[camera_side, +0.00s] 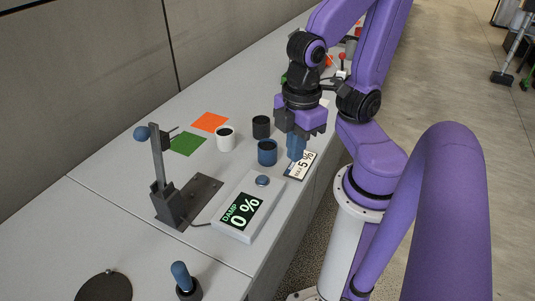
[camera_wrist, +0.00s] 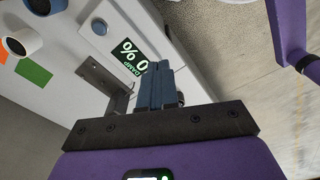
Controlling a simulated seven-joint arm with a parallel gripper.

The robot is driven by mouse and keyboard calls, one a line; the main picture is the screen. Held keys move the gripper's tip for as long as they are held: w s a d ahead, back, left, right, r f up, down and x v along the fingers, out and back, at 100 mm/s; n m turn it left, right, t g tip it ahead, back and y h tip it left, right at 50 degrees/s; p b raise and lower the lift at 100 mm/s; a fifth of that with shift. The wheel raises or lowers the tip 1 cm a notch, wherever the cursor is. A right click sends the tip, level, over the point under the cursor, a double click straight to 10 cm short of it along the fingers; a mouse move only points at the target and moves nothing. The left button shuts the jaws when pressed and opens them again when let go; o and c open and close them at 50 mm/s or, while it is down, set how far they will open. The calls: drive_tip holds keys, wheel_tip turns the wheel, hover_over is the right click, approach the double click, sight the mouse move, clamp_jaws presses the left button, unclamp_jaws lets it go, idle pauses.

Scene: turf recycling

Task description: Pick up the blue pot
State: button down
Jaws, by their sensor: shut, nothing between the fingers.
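The blue pot (camera_side: 267,153) stands upright on the grey bench, with the digital display box in front of it. It also shows cut off at the top left of the wrist view (camera_wrist: 39,8). My gripper (camera_side: 297,157) is just to the right of the pot, fingers pointing down over the small "MAX 5%" card (camera_side: 300,166). In the wrist view its blue fingers (camera_wrist: 158,66) are together with nothing between them. They are apart from the pot.
A white pot (camera_side: 225,139) and a black pot (camera_side: 261,127) stand close behind the blue one. Green (camera_side: 187,144) and orange (camera_side: 210,122) squares lie farther left. The display box (camera_side: 236,212) reads "DAMP 0 %". A dark upright stand (camera_side: 160,180) with a blue ball is at left.

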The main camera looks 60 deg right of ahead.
idle(0.3)
drive_tip(key=shift+c, duration=0.3)
unclamp_jaws()
drive_tip(key=w+f+n+g+h, duration=0.1)
drive_tip(key=w+f+h, duration=0.55)
drive_tip(key=w, duration=0.65)
drive_tip(key=n+g+h, duration=0.2)
drive_tip(key=h, duration=0.5)
approach(265, 147)
drive_tip(key=x, duration=0.6)
drive_tip(key=shift+w+d, duration=0.2)
drive_tip(key=shift+d, duration=0.1)
drive_tip(key=x, duration=0.3)
drive_tip(key=shift+s+d+f, duration=0.25)
drive_tip(key=shift+s+d, duration=0.05)
drive_tip(key=shift+d+f, duration=0.25)
drive_tip(key=shift+d, duration=0.3)
